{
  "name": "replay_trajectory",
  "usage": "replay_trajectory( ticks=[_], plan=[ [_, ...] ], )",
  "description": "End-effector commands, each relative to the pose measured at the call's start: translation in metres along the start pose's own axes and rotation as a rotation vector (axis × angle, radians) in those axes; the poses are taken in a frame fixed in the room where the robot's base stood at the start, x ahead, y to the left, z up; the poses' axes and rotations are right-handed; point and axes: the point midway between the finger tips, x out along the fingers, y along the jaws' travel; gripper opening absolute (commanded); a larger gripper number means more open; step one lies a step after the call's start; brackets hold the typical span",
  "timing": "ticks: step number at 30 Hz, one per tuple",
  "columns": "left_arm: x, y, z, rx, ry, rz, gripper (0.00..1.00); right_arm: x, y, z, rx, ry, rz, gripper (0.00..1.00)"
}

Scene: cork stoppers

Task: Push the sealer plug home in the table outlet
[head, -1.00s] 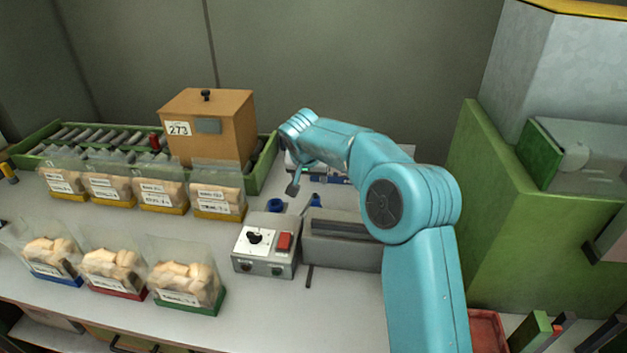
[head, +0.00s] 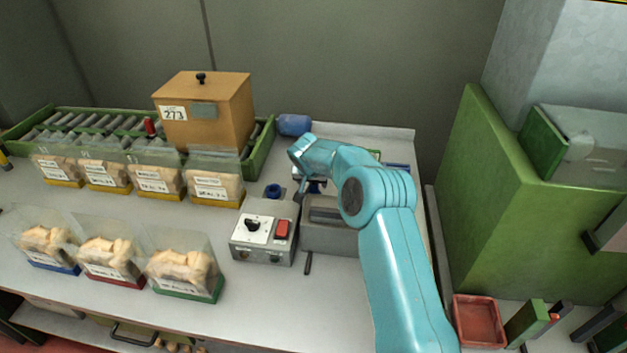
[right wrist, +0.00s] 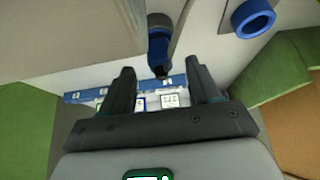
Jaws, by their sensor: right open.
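My right gripper (head: 303,187) is above the table behind the grey sealer (head: 328,238). The right wrist view shows its jaws (right wrist: 160,80) open, with nothing between them. A blue plug-like piece with a dark end (right wrist: 159,44) lies ahead of the jaws, apart from them. In the head view a blue piece (head: 316,187), probably the same one, is partly hidden by my gripper. A blue ring-shaped fitting (head: 273,191), perhaps the outlet, stands behind the sealer's control box; it also shows in the right wrist view (right wrist: 254,17). I cannot tell how the plug sits. My left gripper is out of view.
The control box (head: 263,246) has a black knob and red button. Bagged corks in trays (head: 185,268) fill the table's left side. A green cabinet (head: 545,215) is at right.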

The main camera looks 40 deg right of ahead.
Motion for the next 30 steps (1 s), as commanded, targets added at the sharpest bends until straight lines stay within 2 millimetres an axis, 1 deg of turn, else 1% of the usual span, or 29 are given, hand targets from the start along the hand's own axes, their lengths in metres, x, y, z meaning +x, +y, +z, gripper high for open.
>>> replay_trajectory(
  ticks=[1,3,6,10,16,17,18,20,21,22,30],
  plan=[
    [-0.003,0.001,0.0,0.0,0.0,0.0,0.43,0.007,0.0,-0.001,0.001,-0.002,0.002,0.62],
    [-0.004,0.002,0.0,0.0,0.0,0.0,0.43,0.016,0.0,-0.001,0.001,-0.001,0.001,0.62],
    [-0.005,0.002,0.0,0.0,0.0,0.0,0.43,0.024,0.0,-0.002,0.0,0.0,0.001,0.62],
    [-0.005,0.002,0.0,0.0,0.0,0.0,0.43,0.028,0.0,-0.002,0.001,0.001,0.0,0.62],
    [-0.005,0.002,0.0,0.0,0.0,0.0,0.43,0.028,0.0,-0.002,0.0,0.001,0.0,0.62],
    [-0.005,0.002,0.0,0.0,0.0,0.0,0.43,0.028,0.0,-0.002,0.0,0.001,0.0,0.55],
    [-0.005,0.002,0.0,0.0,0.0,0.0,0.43,0.028,0.0,-0.002,0.0,0.001,0.0,0.42],
    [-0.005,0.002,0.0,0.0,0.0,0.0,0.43,0.028,0.0,-0.002,0.0,0.001,0.0,0.23],
    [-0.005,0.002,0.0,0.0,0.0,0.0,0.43,0.028,0.0,-0.002,0.0,0.001,0.0,0.1],
    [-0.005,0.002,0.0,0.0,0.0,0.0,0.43,0.028,0.0,-0.002,0.0,0.001,0.0,0.0],
    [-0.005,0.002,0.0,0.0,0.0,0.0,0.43,0.026,0.0,-0.003,0.001,0.001,0.0,0.0]
  ],
)
